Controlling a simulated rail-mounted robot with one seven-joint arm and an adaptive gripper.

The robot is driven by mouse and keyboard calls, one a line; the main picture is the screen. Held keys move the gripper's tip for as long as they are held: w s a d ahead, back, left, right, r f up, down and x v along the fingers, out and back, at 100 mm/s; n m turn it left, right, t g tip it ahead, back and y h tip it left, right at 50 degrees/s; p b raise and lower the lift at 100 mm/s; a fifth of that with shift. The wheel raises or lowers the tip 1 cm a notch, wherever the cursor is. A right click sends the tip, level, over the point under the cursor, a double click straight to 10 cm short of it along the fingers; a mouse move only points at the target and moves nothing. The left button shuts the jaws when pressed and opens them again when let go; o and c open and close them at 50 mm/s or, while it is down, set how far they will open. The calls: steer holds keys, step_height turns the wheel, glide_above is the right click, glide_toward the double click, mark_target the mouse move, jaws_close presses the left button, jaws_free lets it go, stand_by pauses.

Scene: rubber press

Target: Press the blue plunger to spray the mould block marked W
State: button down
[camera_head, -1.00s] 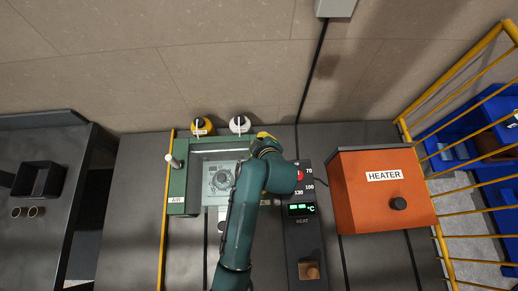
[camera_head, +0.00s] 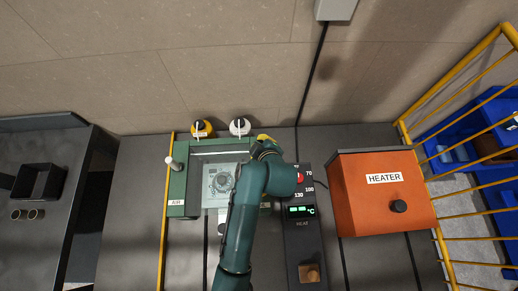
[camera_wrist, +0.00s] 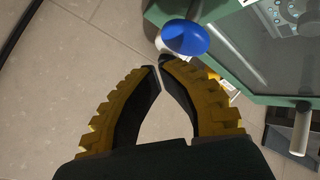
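The blue plunger (camera_wrist: 186,37) shows in the wrist view as a round blue cap over a white part, just beyond my fingertips. My gripper (camera_wrist: 158,66) has its two yellow-and-black fingers brought together at the tips, with nothing between them. The tips look close to the plunger; I cannot tell if they touch it. In the head view a metal mould block (camera_head: 221,183) sits in the green press (camera_head: 177,188); no W is readable on it. My arm hides most of my gripper there, and the blue plunger is not visible.
A yellow-topped container (camera_head: 202,129) and a white one (camera_head: 239,126) stand behind the press. A black heat panel (camera_head: 303,240) and the orange heater (camera_head: 383,190) are to the right. A lever (camera_head: 174,163) stands at the press's left.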

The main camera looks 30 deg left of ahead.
stand_by(0.3)
steer(key=shift+f, duration=0.4)
steer(key=shift+f+b, duration=1.05)
steer(key=shift+f, duration=0.35)
stand_by(1.0)
steer(key=shift+r+p, duration=1.6)
steer(key=shift+r, duration=0.2)
steer(key=shift+r+p, duration=2.1)
steer(key=shift+r, duration=0.4)
